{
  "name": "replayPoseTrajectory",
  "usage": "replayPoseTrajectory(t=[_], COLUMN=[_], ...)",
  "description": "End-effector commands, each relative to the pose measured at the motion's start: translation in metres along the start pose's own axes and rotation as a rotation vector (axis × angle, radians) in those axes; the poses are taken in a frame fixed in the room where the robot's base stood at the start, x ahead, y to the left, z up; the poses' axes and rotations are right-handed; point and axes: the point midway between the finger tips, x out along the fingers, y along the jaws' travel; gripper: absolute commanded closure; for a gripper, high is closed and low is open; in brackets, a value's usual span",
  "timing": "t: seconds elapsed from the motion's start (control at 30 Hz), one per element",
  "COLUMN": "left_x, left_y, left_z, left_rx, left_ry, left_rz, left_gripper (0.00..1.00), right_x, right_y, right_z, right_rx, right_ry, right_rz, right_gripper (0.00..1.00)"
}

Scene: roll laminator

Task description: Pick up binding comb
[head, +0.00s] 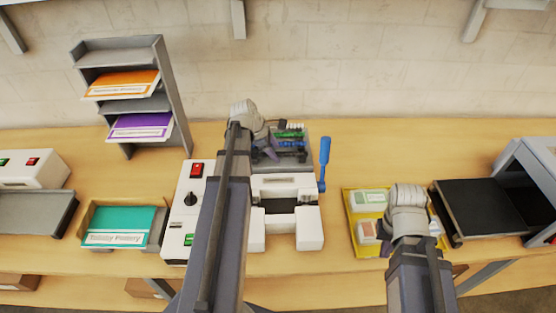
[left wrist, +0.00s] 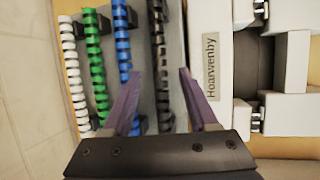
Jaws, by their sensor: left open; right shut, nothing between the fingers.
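Several binding combs lie side by side on a grey tray (left wrist: 178,35) in the left wrist view: a white comb (left wrist: 74,70), a green comb (left wrist: 96,65), a blue comb (left wrist: 123,45) and a black comb (left wrist: 158,45). My left gripper (left wrist: 158,72) is open above them, its purple fingers on either side of the black comb's line. The gap to the comb's surface is hard to judge. In the head view my left gripper (head: 267,150) is over the combs and partly hides them. My right gripper (head: 386,249) is shut and empty, largely hidden by its own wrist.
A white binding machine (head: 308,228) with a blue lever (head: 324,165) stands in front of the combs. A yellow tray (head: 352,222) holds small boxes at right. A grey shelf rack (head: 172,90) and a tray with a teal booklet (head: 118,222) are at left.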

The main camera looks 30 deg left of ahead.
Motion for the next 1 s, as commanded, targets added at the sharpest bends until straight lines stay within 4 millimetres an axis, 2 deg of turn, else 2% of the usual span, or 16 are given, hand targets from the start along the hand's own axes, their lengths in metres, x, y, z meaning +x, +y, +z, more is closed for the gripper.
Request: replayPoseTrajectory(t=[0.03,0.27,0.8,1.0], left_x=[0.0066,0.0051,0.005,0.005], left_y=[-0.0003,0.0001,0.0,0.0], left_z=[-0.0009,0.0002,0.0,0.0], left_rx=[0.001,-0.001,-0.001,-0.001], left_ry=[0.0,0.0,0.0,0.0], left_rz=[0.0,0.0,0.0,0.0], left_gripper=[0.41,0.41,0.99,1.0], right_x=[0.0063,0.0044,0.0045,0.0045], right_y=[-0.0006,-0.0004,-0.0004,-0.0004], right_z=[-0.0004,-0.0003,-0.0003,-0.0003], right_rx=[-0.001,-0.002,-0.001,-0.001], right_ry=[0.0,0.0,0.0,0.0], right_rz=[0.0,0.0,0.0,0.0], right_gripper=[1.0,1.0,1.0,1.0])
